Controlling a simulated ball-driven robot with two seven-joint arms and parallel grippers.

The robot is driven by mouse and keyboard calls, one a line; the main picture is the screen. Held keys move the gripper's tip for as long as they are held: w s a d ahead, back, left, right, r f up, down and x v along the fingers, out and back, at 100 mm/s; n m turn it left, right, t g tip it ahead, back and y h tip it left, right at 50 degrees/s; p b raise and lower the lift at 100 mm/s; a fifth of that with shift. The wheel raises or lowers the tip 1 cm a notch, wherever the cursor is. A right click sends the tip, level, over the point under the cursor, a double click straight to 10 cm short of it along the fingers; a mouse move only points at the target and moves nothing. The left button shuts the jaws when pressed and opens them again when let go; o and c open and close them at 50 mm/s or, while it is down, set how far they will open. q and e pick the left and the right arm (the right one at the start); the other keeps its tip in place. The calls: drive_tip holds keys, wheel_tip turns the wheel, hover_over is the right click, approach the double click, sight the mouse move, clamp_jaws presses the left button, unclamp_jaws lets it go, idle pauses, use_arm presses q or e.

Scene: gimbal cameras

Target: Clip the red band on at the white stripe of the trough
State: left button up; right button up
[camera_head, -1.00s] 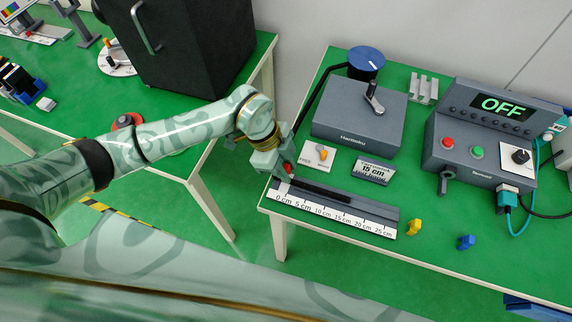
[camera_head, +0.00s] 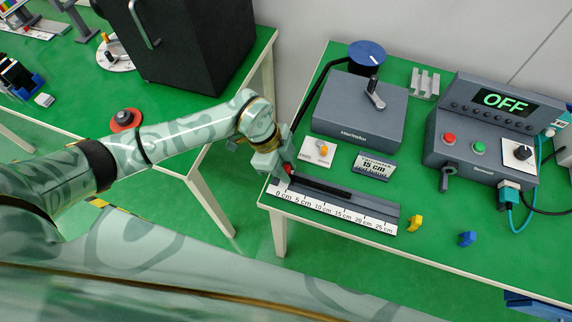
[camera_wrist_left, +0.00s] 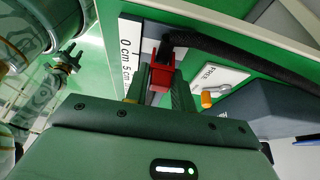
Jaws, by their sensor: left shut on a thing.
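My left gripper (camera_head: 285,171) is shut on the red band (camera_wrist_left: 161,74), at the 0 cm end of the trough (camera_head: 375,203). The red band also shows as a small red spot in the head view (camera_head: 288,168). The trough is long and grey, with a white ruler label (camera_head: 335,211) along its front from 0 to 25 cm. A black hose (camera_wrist_left: 215,52) runs from beside the band to the right in the left wrist view. A pale patch of the trough (camera_wrist_left: 150,46) shows near the band; whether the band touches the trough is unclear. My right gripper is out of view.
Behind the trough stand a small plate with an orange knob (camera_head: 320,151), a "15 cm" sign (camera_head: 373,166) and a grey box with a lever (camera_head: 358,112). A yellow piece (camera_head: 415,223) and a blue piece (camera_head: 467,239) lie to the right, with clear green table around them.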

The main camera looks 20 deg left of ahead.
use_arm(q)
drive_tip(key=shift+f, duration=0.25)
drive_tip(key=o, duration=1)
drive_tip(key=shift+o, duration=0.2)
drive_tip(key=p+v, duration=0.3)
drive_tip(key=v, duration=1.3)
drive_tip(key=shift+p, duration=0.35)
drive_tip(key=shift+r, duration=0.15)
